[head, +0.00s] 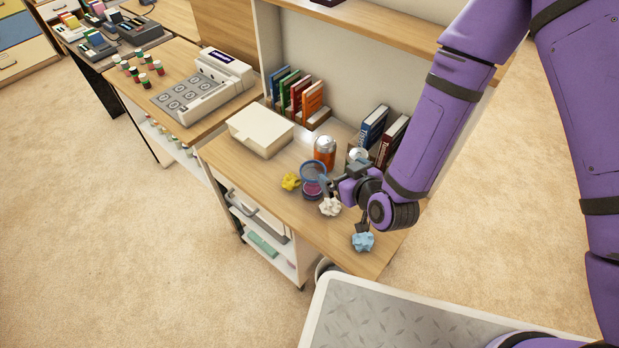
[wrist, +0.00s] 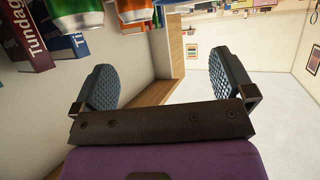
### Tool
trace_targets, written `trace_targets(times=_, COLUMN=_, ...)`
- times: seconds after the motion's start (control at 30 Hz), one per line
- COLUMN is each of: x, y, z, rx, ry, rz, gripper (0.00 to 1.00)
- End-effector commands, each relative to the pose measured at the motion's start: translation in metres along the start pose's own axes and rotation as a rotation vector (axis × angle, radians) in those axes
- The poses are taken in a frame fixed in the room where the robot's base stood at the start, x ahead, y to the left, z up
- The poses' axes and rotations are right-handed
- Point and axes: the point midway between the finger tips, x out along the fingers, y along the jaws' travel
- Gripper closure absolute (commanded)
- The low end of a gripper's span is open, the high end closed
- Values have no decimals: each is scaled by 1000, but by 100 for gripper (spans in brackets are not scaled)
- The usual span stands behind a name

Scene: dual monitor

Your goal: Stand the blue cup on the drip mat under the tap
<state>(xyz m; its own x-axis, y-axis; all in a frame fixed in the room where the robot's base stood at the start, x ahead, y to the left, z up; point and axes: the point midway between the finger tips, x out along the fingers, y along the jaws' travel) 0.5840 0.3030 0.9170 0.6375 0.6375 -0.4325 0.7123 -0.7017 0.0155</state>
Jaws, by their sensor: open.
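I cannot make out a blue cup for certain in either view. In the head view, a round blue-rimmed shape (head: 313,171) shows above a purple round item near my gripper (head: 335,182); I cannot tell whether it is a cup. No tap or drip mat is recognisable. My gripper is over the right part of the wooden desk (head: 237,180). In the wrist view my gripper (wrist: 165,88) is open, its two dark textured pads wide apart, with nothing held between them.
An orange can (head: 325,152) stands behind my gripper, near books (head: 373,127). Crumpled papers lie nearby: yellow (head: 290,181), white (head: 330,206), light blue (head: 363,242). A cream box (head: 259,130) sits to the left. The desk's front left is clear.

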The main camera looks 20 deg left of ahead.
Motion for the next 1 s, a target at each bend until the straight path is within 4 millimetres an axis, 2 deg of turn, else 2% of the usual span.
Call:
trace_targets(times=0.03, x=1, y=-9, z=12, rx=5, ry=8, rz=-4, gripper=0)
trace_targets(times=0.1, x=1, y=-18, z=21, rx=11, ry=24, rz=-4, gripper=0)
trace_targets(times=0.3, x=1, y=-30, z=34, rx=16, ry=51, rz=-1, gripper=0)
trace_targets(times=0.37, x=6, y=-31, z=35, rx=17, ry=54, rz=0, gripper=0)
trace_targets(times=0.6, x=40, y=-31, z=33, rx=18, ry=56, rz=0, gripper=0)
trace_targets(times=0.87, x=59, y=-31, z=32, rx=17, ry=55, rz=0, gripper=0)
trace_targets(times=1.0, x=75, y=-30, z=32, rx=18, ry=55, rz=1, gripper=0)
